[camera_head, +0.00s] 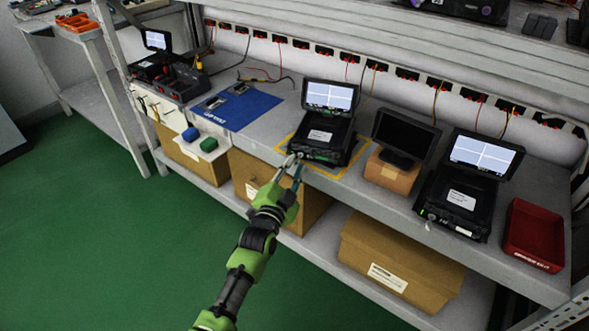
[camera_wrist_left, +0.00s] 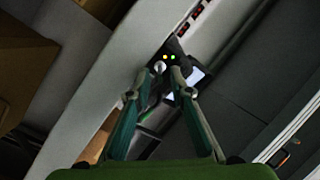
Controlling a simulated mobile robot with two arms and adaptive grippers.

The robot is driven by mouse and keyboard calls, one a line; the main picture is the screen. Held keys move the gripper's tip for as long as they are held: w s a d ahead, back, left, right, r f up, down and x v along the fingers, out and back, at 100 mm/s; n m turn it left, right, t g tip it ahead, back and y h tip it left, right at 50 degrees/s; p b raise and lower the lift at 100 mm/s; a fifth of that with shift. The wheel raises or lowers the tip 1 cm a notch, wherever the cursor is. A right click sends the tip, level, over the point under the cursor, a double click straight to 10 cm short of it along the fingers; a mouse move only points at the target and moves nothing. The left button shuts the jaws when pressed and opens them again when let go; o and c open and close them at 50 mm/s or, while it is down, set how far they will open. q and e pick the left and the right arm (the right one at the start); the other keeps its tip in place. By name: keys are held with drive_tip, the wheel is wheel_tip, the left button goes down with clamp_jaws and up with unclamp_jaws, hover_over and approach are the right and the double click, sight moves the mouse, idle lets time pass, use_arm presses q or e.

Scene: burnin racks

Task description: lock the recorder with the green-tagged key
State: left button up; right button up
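The recorder (camera_head: 321,139), a black case with a lit screen in its raised lid, stands inside a yellow outline on the bench. A green strip (camera_head: 320,157) shows low on its front; I cannot tell whether it is a tag. My left gripper (camera_head: 296,163) is at its front left corner, fingertips a little apart. In the left wrist view, the gripper (camera_wrist_left: 161,78) has a gap between its tips, with a small round silver part (camera_wrist_left: 160,67) there and yellow and green lights just beyond. Contact is unclear. I cannot make out a green-tagged key. My right gripper is not in view.
A similar lit case (camera_head: 464,193) and a red tray (camera_head: 535,234) stand to the right. A dark screen (camera_head: 404,137) stands between the cases. A blue mat (camera_head: 241,108) lies left.

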use_arm(q)
drive_tip(key=shift+w, duration=0.15)
drive_tip(key=shift+c, duration=0.3)
clamp_jaws()
